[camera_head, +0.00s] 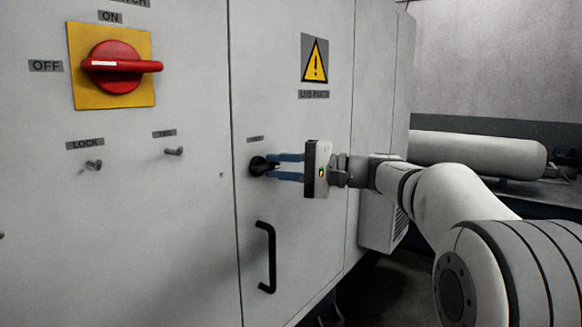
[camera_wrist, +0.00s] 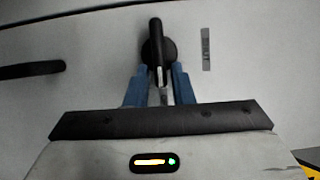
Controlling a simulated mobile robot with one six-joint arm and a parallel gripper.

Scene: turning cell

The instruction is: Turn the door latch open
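The door latch (camera_head: 262,166) is a black round knob with a lever, set near the left edge of the grey cabinet door (camera_head: 295,225). In the wrist view the latch lever (camera_wrist: 156,45) stands upright in the picture, which matches a roughly level lever on the door. My gripper (camera_head: 280,166) is at the latch, with its two blue fingers pointing at the door, one above the other. In the wrist view my gripper (camera_wrist: 160,80) has its fingers apart, one on each side of the lever. I cannot tell whether they touch it.
A black door handle (camera_head: 268,257) sits below the latch; it also shows in the wrist view (camera_wrist: 32,70). A red switch (camera_head: 121,66) on a yellow plate and two small pegs (camera_head: 94,166) are on the left panel. A warning sign (camera_head: 314,58) is above my gripper.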

